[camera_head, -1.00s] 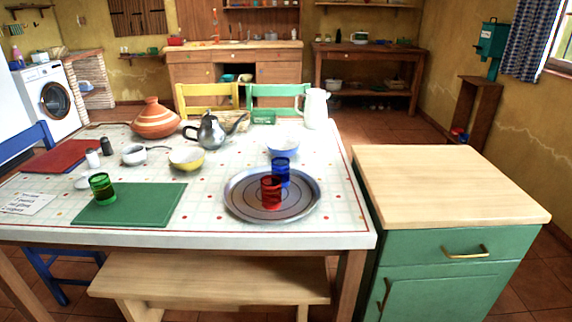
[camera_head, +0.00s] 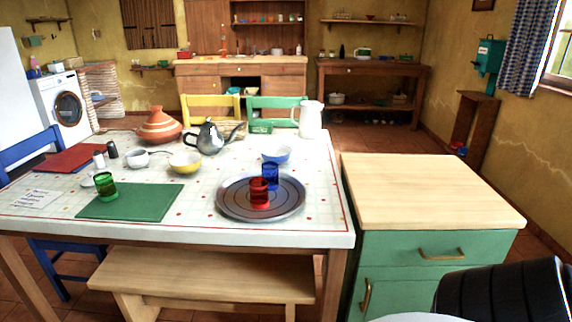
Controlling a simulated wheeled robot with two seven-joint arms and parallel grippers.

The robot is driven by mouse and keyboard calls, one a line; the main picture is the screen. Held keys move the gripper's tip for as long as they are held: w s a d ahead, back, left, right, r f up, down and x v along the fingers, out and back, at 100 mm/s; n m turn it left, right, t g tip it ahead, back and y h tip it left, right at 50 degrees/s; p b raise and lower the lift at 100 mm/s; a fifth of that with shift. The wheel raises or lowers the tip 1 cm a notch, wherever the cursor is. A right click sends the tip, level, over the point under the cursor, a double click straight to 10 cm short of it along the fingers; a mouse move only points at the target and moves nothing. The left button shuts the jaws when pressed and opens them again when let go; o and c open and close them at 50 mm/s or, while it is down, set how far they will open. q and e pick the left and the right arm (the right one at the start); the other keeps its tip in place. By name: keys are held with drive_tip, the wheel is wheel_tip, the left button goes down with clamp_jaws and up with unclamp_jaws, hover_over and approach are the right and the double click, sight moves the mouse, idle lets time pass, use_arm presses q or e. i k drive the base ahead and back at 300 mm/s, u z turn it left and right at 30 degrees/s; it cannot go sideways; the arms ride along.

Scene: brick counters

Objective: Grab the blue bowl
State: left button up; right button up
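The blue bowl (camera_head: 276,154) sits on the white patterned table (camera_head: 327,222), just behind the round metal tray. It is light blue outside with a pale inside, and looks empty. The blue glass on the tray stands in front of it and slightly covers its lower edge. Neither gripper is in view. A black and white part of my own body (camera_head: 508,291) shows at the bottom right.
The tray (camera_head: 232,206) holds a red glass (camera_head: 259,193) and a blue glass (camera_head: 270,176). A white pitcher (camera_head: 311,120), teapot (camera_head: 210,138) and yellow bowl (camera_head: 185,163) stand nearby. The green cabinet's wooden top (camera_head: 430,190) is clear. A bench (camera_head: 200,276) stands in front.

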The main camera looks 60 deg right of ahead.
sight(278, 153)
drive_tip(key=k, duration=0.4)
drive_tip(key=z, duration=0.95)
